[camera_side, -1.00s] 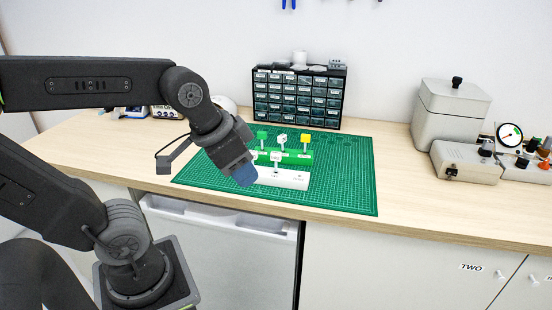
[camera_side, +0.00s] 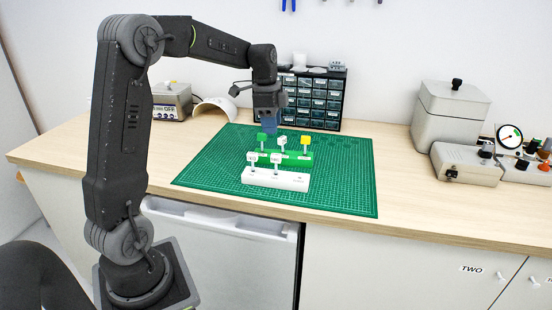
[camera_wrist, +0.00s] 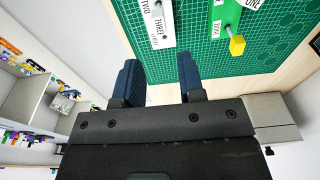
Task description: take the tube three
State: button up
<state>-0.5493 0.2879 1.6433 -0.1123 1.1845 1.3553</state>
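My gripper (camera_side: 269,124) hangs above the back of the mat, near the green-capped tube (camera_side: 262,138). In the wrist view its two blue fingers (camera_wrist: 158,72) are apart with nothing between them. The green rack (camera_side: 297,158) also holds a white-capped tube (camera_side: 282,142) and a yellow-capped tube (camera_side: 305,142). The white rack (camera_side: 292,182) in front holds two white-capped tubes (camera_side: 252,159) (camera_side: 275,161); its right end is bare. In the wrist view, TWO and THREE labels (camera_wrist: 158,33) show on the white rack (camera_wrist: 167,28). Which tube is three, I cannot tell.
The racks stand on a green cutting mat (camera_side: 345,175). A drawer cabinet (camera_side: 327,100) stands behind it. A grey box (camera_side: 450,112) and instruments (camera_side: 466,163) are at the right. The mat's right side is clear.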

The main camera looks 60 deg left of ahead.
aim_at(276, 155)
jog(key=f, duration=0.9)
jog(key=shift+w+d, duration=0.3)
jog(key=shift+d, duration=0.1)
grip_shut()
jog(key=shift+r, duration=1.55)
dwell(0.3)
jog(key=shift+r, duration=2.45)
